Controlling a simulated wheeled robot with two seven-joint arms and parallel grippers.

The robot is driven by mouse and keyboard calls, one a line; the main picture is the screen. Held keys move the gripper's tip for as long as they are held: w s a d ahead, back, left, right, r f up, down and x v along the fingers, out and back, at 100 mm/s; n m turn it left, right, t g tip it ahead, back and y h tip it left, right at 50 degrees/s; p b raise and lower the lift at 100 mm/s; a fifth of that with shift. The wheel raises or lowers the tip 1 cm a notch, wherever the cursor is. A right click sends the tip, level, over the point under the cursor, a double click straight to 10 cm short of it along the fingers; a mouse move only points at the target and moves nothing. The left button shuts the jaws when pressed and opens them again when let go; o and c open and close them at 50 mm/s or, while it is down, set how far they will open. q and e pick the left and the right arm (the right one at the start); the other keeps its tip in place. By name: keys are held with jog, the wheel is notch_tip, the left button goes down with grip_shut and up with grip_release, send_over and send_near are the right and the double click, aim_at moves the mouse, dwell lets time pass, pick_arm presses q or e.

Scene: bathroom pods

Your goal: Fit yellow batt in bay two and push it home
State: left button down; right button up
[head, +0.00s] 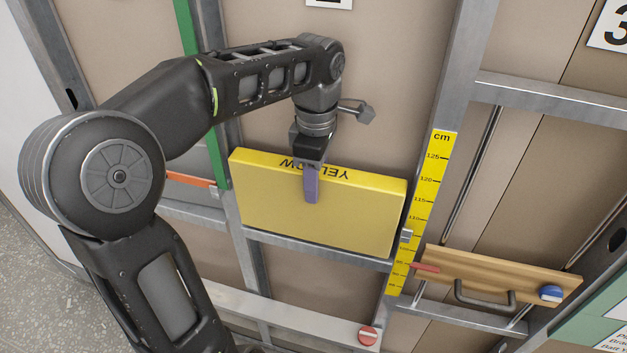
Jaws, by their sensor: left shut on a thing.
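The yellow batt (318,212) is a flat slab with "YELLOW" printed upside down along its top edge. It stands between two metal studs of a wall frame, its lower edge close to a horizontal rail. My left gripper (311,185) is shut on its top edge; one purple finger lies over the front face. How deep the batt sits in the bay is hard to tell. The sign (330,2) above this bay is cut off, so its number is not clear. My right gripper is not in view.
A yellow cm scale (425,200) runs along the stud to the right of the batt. A wooden board (500,273) with a dark handle and blue knob spans the adjoining bay at lower right. A green strip (215,150) runs beside the left stud. A red disc (368,335) sits on the low rail.

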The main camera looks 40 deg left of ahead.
pick_arm(q)
jog(key=shift+f+b, duration=0.3)
jog(key=shift+f, duration=0.3)
jog(key=c, duration=0.7)
grip_release()
jog(key=shift+c, duration=0.2)
